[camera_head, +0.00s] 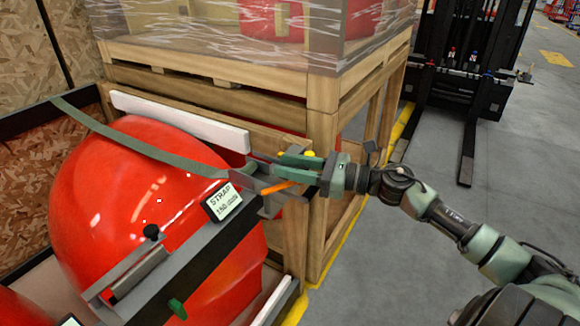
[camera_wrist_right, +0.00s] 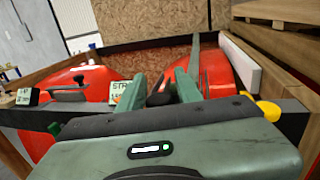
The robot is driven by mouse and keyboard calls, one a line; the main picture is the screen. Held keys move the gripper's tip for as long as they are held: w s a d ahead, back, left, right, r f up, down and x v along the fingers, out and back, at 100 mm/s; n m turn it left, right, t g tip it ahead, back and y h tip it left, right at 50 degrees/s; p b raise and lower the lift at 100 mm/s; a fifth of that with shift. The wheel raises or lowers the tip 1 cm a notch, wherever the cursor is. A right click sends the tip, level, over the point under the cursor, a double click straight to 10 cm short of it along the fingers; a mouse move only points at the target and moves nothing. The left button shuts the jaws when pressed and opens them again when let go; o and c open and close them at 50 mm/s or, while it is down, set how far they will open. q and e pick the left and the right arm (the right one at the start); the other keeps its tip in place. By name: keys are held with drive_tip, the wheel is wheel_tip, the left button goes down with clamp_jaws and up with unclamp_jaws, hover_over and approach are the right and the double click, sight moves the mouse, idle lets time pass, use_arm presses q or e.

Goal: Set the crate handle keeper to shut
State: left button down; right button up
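A dark crate rail (camera_head: 190,262) crosses in front of a large red nosecone (camera_head: 140,190). On it is a grey metal bar with a black knob (camera_head: 152,232), and a green knob (camera_head: 177,308) sits below. I cannot tell which fitting is the handle keeper. My right gripper (camera_head: 284,166) is at the rail's far end, beside a grey bracket and an orange lever (camera_head: 279,187). In the right wrist view its green fingers (camera_wrist_right: 160,84) stand apart with a dark rounded part (camera_wrist_right: 158,97) between them; contact is unclear. My left gripper is out of view.
A grey-green strap (camera_head: 140,140) runs over the nosecone to the bracket, near a "STRAP" sign (camera_head: 224,203). A wooden stand (camera_head: 322,120) with a wrapped load is close behind my gripper. A forklift (camera_head: 465,75) stands behind. Grey floor at right is clear.

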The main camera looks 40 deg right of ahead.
idle(0.3)
drive_tip(key=v, duration=0.7)
drive_tip(key=shift+s+d+p, duration=0.25)
drive_tip(key=shift+s+p, duration=0.05)
drive_tip(key=shift+s, duration=0.05)
